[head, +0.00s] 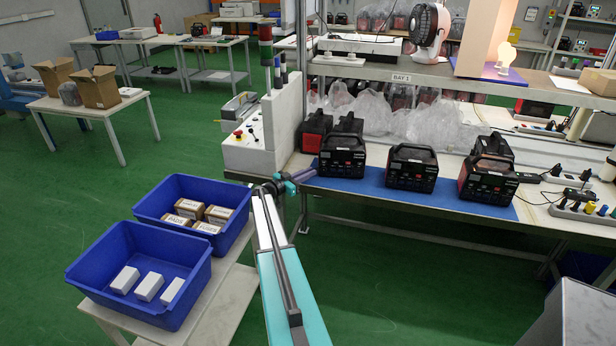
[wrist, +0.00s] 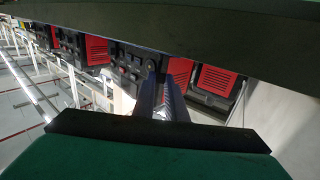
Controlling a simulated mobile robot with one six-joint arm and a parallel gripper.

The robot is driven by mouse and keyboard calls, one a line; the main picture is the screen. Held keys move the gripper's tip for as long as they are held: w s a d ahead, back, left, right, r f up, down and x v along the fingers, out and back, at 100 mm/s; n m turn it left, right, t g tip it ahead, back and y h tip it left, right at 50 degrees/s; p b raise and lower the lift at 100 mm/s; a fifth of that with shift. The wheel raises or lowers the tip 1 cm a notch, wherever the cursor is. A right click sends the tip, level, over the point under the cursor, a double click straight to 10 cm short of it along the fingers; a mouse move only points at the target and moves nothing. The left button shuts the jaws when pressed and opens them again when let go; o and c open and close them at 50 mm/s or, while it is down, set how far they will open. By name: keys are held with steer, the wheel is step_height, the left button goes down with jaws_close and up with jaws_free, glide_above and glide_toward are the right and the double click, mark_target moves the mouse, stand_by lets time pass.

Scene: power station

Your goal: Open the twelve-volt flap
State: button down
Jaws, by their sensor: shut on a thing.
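The black power station (head: 342,160) that my gripper reaches stands at the left end of the blue mat, its front panel facing the bench's front edge. My gripper (head: 314,173) comes in from the left, low at the left of that front. In the wrist view the two fingers (wrist: 160,82) lie close together, their tips against the station's dark front panel (wrist: 128,68). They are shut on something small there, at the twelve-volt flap. The flap itself is hidden by the fingertips, and I cannot tell how far it is open.
Two more power stations, one at the middle (head: 412,168) and one at the right (head: 488,179), stand on the blue mat (head: 375,187). A white control box (head: 243,140) with a signal tower stands left of my gripper. Blue bins (head: 140,285) sit on a low table.

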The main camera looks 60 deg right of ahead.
steer(key=shift+s, duration=0.1)
steer(key=c, duration=1.8)
jaws_free()
steer(key=shift+c, duration=0.2)
steer(key=shift+w+a, duration=0.25)
steer(key=shift+a, duration=0.25)
steer(key=b+v, duration=0.3)
steer(key=v, duration=0.9)
steer(key=shift+a, duration=0.35)
